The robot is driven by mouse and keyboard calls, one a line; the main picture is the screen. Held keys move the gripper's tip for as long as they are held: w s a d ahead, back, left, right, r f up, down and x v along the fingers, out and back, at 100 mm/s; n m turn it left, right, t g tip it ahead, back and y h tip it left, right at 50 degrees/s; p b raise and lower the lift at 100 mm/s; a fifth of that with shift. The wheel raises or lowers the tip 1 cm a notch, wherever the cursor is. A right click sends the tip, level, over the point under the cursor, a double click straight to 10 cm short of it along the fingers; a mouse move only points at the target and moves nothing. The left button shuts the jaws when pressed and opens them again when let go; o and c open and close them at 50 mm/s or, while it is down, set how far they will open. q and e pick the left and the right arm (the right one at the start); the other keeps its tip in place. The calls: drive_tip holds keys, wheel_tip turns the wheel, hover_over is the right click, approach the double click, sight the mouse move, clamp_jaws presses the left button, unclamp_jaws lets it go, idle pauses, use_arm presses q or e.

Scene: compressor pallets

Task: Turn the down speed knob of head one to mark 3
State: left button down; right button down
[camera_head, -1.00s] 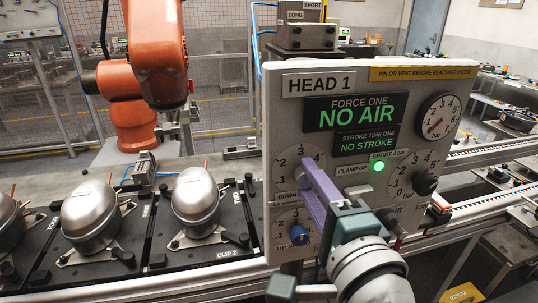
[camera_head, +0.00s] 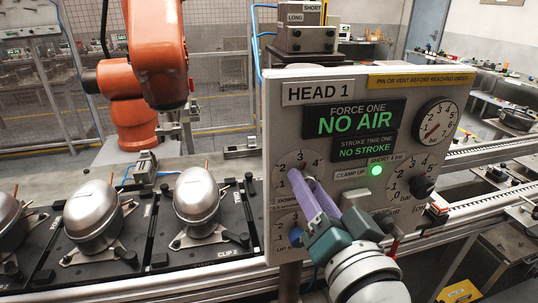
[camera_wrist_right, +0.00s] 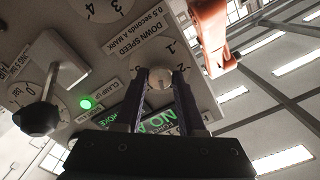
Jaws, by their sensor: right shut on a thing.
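The head one panel (camera_head: 375,85) stands at the right of the head view. Its down speed dial (camera_head: 311,160) is at the panel's left, with the numbers partly showing. My right gripper (camera_head: 297,178) reaches up from below with two purple fingers shut on the down speed knob. The fingers hide the knob in the head view. In the right wrist view the pale round down speed knob (camera_wrist_right: 160,77) sits between the fingertips (camera_wrist_right: 158,78), beside the DOWN SPEED label (camera_wrist_right: 150,37). Its pointer cannot be read clearly. My left gripper is not in view.
A blue up speed knob (camera_head: 296,237) sits just below, partly behind my gripper. A black regulator knob (camera_head: 422,187) and a gauge (camera_head: 436,121) are at the panel's right. A green lamp (camera_head: 376,170) is lit. Compressors (camera_head: 196,195) stand on pallets to the left.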

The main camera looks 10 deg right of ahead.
drive_tip(key=shift+n, duration=1.9)
drive_tip(key=c, duration=0.5)
unclamp_jaws()
drive_tip(key=s, duration=1)
drive_tip(key=shift+d+b, duration=0.15)
drive_tip(key=shift+b, duration=0.2)
drive_tip(key=shift+n, duration=0.3)
